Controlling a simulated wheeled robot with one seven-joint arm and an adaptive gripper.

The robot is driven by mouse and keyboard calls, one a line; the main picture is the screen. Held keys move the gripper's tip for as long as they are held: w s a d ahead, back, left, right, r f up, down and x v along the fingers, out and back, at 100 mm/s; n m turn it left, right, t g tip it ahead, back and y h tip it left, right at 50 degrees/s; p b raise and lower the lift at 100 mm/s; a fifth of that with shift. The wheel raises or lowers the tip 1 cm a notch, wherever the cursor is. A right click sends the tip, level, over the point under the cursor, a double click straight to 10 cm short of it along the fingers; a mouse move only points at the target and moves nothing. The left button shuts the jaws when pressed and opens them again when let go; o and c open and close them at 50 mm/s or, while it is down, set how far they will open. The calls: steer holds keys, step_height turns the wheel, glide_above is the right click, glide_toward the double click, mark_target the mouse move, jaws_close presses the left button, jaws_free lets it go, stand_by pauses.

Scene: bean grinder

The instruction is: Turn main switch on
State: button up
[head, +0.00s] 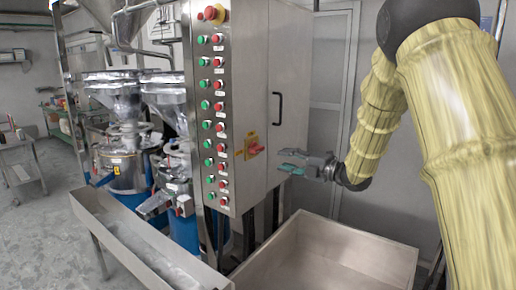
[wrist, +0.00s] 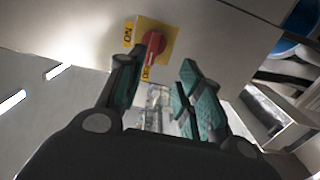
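The main switch (head: 254,146) is a red rotary handle on a yellow plate, low on the side of the steel control cabinet (head: 262,75). In the wrist view the red handle (wrist: 153,47) sits on its yellow plate, with an "ON" label at its upper left and another, partly hidden label below. My gripper (head: 289,161) is just right of the switch in the head view, apart from it, with its teal fingers parted. In the wrist view the open fingers (wrist: 160,88) point towards the switch, with nothing between them.
Rows of green and red buttons (head: 212,105) and a red emergency stop (head: 213,13) cover the cabinet's front. A black door handle (head: 277,108) is above the switch. A steel bin (head: 325,255) stands below my gripper. Grinders (head: 125,160) and a long trough (head: 140,245) are at left.

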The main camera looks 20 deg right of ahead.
mark_target(261, 150)
steer(key=p+x, duration=0.1)
steer(key=x, duration=0.2)
steer(key=p+x, duration=0.2)
steer(key=x, duration=0.1)
steer(key=r+p+x, duration=0.1)
steer(key=x, duration=0.3)
steer(key=shift+w, duration=0.15)
steer(key=shift+s+a+r+p, duration=0.2)
steer(key=shift+s+r+p, duration=0.1)
steer(key=shift+r+p, duration=0.05)
steer(key=shift+w+a+f, duration=0.1)
steer(key=shift+w+f, duration=0.3)
steer(key=shift+w, duration=0.1)
steer(key=shift+s+r, duration=0.25)
jaws_close()
